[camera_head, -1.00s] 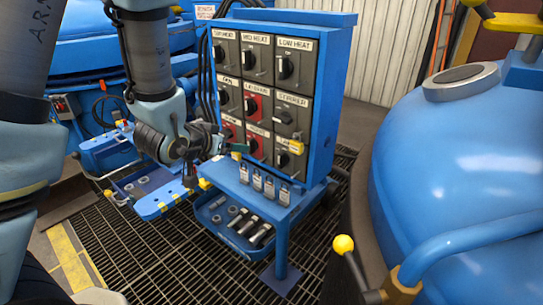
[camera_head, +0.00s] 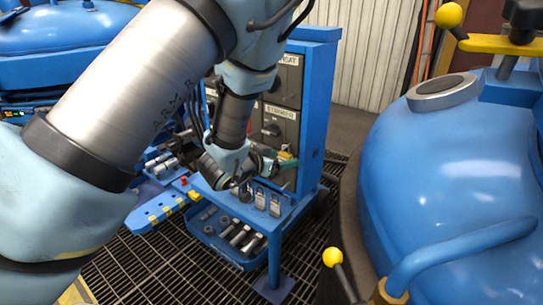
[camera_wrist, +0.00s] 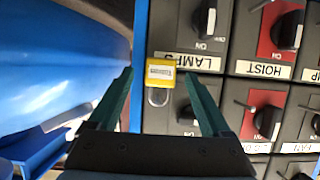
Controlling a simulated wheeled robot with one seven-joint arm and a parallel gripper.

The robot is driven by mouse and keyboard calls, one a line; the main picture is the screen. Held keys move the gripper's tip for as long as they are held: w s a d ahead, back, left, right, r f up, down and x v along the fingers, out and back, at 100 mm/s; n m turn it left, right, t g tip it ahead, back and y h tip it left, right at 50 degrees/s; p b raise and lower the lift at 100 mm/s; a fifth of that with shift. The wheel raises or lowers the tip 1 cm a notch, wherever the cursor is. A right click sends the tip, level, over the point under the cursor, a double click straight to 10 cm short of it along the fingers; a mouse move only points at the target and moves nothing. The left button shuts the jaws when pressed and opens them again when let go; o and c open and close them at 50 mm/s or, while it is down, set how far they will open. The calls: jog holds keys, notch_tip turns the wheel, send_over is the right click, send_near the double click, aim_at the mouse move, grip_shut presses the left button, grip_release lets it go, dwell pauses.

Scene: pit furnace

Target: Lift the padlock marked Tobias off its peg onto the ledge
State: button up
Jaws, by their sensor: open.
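A yellow padlock (camera_wrist: 161,73) with a small printed label, too blurred to read, hangs on the switch panel in the wrist view. Its grey shackle (camera_wrist: 157,97) shows beside the body, near the LAMPS plate; the peg is not clear. My gripper (camera_wrist: 159,77) is open, with one green finger on each side of the padlock and visible gaps to both. In the head view, my gripper (camera_head: 284,164) is at the panel's lower right, and my wrist hides much there. The blue ledge (camera_head: 295,209) runs below the panel.
Several grey padlocks or tags (camera_head: 260,200) line the ledge's front. Rotary switches (camera_wrist: 289,30) stick out beside the padlock. A tray of metal parts (camera_head: 235,235) sits below. A large blue vessel (camera_head: 460,160) stands at the right, with a yellow-knobbed lever (camera_head: 332,257) in front.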

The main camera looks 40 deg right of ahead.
jog(key=shift+x, duration=0.8)
grip_shut()
jog(key=shift+r+p, duration=0.3)
jog(key=shift+r, duration=0.1)
dwell(0.6)
jog(key=shift+s+a, duration=0.2)
jog(key=shift+a, duration=0.8)
jog(key=shift+s+a+b, duration=0.2)
jog(key=shift+a+b, duration=0.2)
jog(key=shift+a, duration=0.3)
jog(key=shift+s+a, duration=0.1)
jog(key=shift+a, duration=0.2)
